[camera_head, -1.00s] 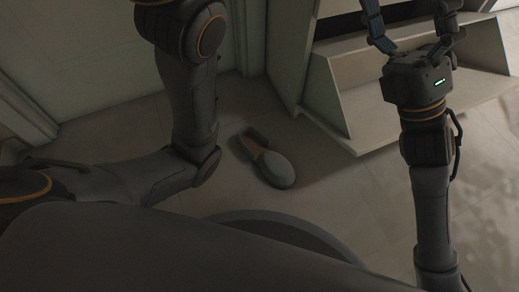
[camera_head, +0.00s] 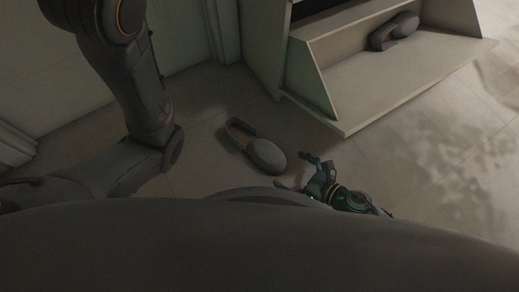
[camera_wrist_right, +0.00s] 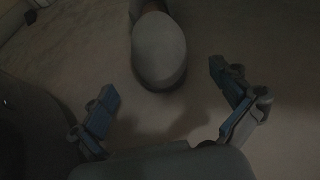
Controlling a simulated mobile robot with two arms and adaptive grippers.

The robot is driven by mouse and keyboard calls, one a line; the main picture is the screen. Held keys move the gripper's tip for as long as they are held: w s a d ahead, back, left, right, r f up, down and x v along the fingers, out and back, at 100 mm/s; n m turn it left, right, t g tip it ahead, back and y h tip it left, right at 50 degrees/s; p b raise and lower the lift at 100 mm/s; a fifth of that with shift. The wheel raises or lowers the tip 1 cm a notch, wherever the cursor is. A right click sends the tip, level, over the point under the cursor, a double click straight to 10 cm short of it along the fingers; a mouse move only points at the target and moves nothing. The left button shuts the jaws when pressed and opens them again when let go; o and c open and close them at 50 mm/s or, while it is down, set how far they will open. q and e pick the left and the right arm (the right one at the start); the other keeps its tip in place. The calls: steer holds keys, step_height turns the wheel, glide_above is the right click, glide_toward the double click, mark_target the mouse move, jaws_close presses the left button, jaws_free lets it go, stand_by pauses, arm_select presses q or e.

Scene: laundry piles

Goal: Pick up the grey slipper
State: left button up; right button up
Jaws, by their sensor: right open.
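A grey slipper (camera_head: 265,154) lies on the floor in front of the cabinet, its rounded toe toward my right gripper. My right gripper (camera_head: 298,172) is low near the floor, just right of and below the toe in the head view, open and empty. In the right wrist view the slipper's toe (camera_wrist_right: 159,52) is beyond and between the two spread fingertips of the gripper (camera_wrist_right: 164,84), with a gap between them. My left arm shows at the left in the head view, but its gripper is out of view.
A second grey slipper (camera_head: 393,32) rests on the open flap of a pale cabinet (camera_head: 345,125). The flap's edge juts out above and right of the floor slipper. The floor (camera_head: 440,150) to the right is clear.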

mark_target(269, 157)
steer(key=x, duration=0.3)
steer(key=shift+r+b+x, duration=0.15)
steer(key=shift+b+x, duration=0.5)
steer(key=shift+x, duration=0.65)
steer(key=shift+r+b+x, duration=0.2)
steer(key=shift+b+x, duration=0.4)
steer(key=shift+x, duration=0.7)
steer(key=shift+a, duration=0.15)
steer(key=c, duration=1.2)
